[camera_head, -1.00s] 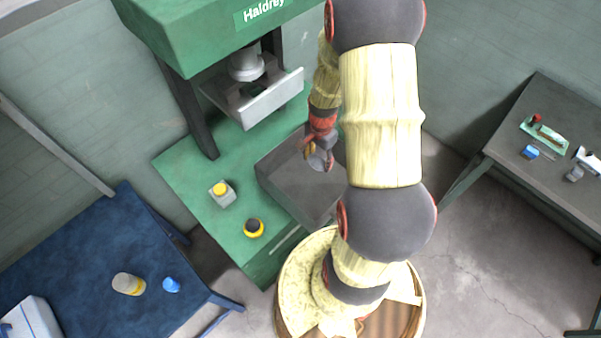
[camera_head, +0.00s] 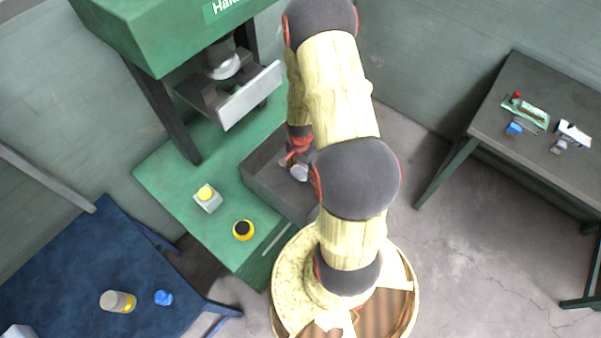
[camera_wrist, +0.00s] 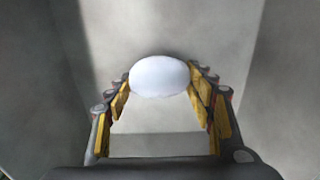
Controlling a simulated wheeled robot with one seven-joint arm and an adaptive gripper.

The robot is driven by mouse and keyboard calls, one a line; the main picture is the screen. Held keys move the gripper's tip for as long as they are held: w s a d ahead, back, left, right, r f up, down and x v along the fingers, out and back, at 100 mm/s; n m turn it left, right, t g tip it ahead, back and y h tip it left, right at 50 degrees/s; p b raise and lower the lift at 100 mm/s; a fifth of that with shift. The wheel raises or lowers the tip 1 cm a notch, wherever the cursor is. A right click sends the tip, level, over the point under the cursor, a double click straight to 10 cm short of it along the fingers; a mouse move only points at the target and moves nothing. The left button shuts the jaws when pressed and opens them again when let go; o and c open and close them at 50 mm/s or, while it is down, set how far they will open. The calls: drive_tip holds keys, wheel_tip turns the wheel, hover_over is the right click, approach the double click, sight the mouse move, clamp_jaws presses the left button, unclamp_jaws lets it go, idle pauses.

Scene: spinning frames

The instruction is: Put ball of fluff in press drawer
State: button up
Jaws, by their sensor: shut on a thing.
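The white ball of fluff (camera_wrist: 160,76) is between the fingertips of my gripper (camera_wrist: 160,84) in the wrist view. My gripper is shut on it. In the head view my gripper (camera_head: 297,168) is at the press drawer (camera_head: 262,190), a grey open box on the right of the green press (camera_head: 178,190). Grey walls surround the gripper in the wrist view. The ball shows as a small pale spot (camera_head: 300,173) in the head view. My arm hides the drawer's right part. I cannot tell whether the ball touches the drawer floor.
On the press bench are a box with a yellow button (camera_head: 206,195) and a yellow-ringed black knob (camera_head: 243,230). A blue table (camera_head: 70,265) stands at left with a jar (camera_head: 118,301) and blue item (camera_head: 163,297). A dark table (camera_head: 500,140) with small items stands at right.

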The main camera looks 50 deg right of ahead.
sight(300, 169)
drive_tip(key=shift+f, duration=0.9)
drive_tip(key=shift+f, duration=0.2)
drive_tip(key=o, duration=1.1)
drive_tip(key=shift+c, duration=0.2)
drive_tip(key=shift+r, duration=0.1)
wheel_tip(300, 169, up, 12)
drive_tip(key=shift+w+r+p, duration=0.1)
drive_tip(key=shift+p, duration=0.35)
drive_tip(key=w+a+r+n+t, duration=0.1)
drive_tip(key=w+a+r+n, duration=0.15)
drive_tip(key=r, duration=0.45)
drive_tip(key=w+a+r+n, duration=0.1)
drive_tip(key=a+r+n, duration=0.15)
drive_tip(key=r, duration=0.35)
drive_tip(key=s+a+r+n+t, duration=0.2)
drive_tip(key=s+a+r+n, duration=0.3)
drive_tip(key=a+r, duration=0.4)
drive_tip(key=s+a+r+n+t, duration=0.2)
drive_tip(key=s+a+r+n, duration=0.4)
drive_tip(key=a+r, duration=0.3)
wheel_tip(300, 169, up, 5)
drive_tip(key=shift+a+f+n+t, duration=0.1)
drive_tip(key=shift+a+n+t, duration=0.15)
drive_tip(key=shift+n, duration=0.35)
